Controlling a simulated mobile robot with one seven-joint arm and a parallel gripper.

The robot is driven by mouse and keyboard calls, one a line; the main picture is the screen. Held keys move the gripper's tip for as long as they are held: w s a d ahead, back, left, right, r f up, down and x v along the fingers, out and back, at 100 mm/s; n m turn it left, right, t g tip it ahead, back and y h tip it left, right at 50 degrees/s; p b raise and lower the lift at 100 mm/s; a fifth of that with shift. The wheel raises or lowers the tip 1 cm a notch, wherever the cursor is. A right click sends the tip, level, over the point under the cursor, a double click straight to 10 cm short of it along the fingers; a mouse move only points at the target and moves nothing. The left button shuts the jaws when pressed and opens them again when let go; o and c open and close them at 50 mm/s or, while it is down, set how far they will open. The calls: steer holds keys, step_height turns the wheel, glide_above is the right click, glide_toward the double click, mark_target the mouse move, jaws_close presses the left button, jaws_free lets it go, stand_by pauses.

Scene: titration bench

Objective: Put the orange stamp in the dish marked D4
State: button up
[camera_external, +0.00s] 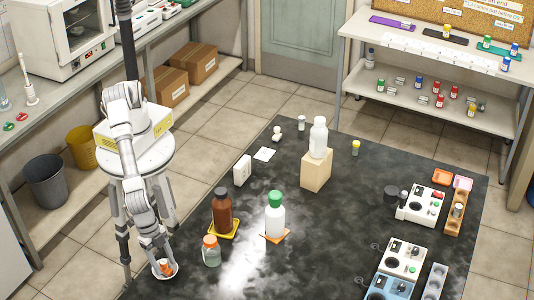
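A small orange object (166,268), likely the orange stamp, shows in a round white dish (175,274) at the lower left, by the near left corner of the dark bench. My gripper (163,259) points down right over this dish, at the orange object. The fingers are too small and overlap it too much to tell whether they are open, or whether they touch it. No D4 marking is readable on the dish, and I see no other dish marked so.
Right of my gripper stand an orange-capped jar (211,252), a brown bottle (222,209) on a yellow tray and a green-capped white bottle (275,218). A wooden block (316,174) carries another bottle. Instruments (404,256) stand at the right. The bench's middle is mostly clear.

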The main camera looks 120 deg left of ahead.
steer(key=shift+r, duration=0.1)
steer(key=shift+r+p, duration=0.45)
steer(key=shift+r, duration=0.2)
steer(key=v, duration=1.1)
steer(key=shift+r, duration=0.2)
steer(key=shift+s, duration=0.1)
steer(key=a+r+n, duration=0.1)
steer(key=a+r, duration=0.3)
steer(key=a, duration=0.7)
steer(key=w+a+r+n+b, duration=0.1)
steer(key=a+r, duration=0.4)
steer(key=a, duration=0.5)
steer(key=a+r+n, duration=0.1)
steer(key=a+r, duration=0.3)
steer(key=a, duration=0.7)
steer(key=s+a+r+n+t, duration=0.1)
steer(key=s+a+r+n, duration=0.1)
steer(key=s+a, duration=1.15)
steer(key=s+m+t, duration=0.1)
steer(key=s+m, duration=0.1)
steer(key=s, duration=0.6)
steer(key=shift+s+a+m+y+p, duration=0.3)
steer(key=shift+a+m, duration=0.1)
steer(key=shift+a, duration=0.05)
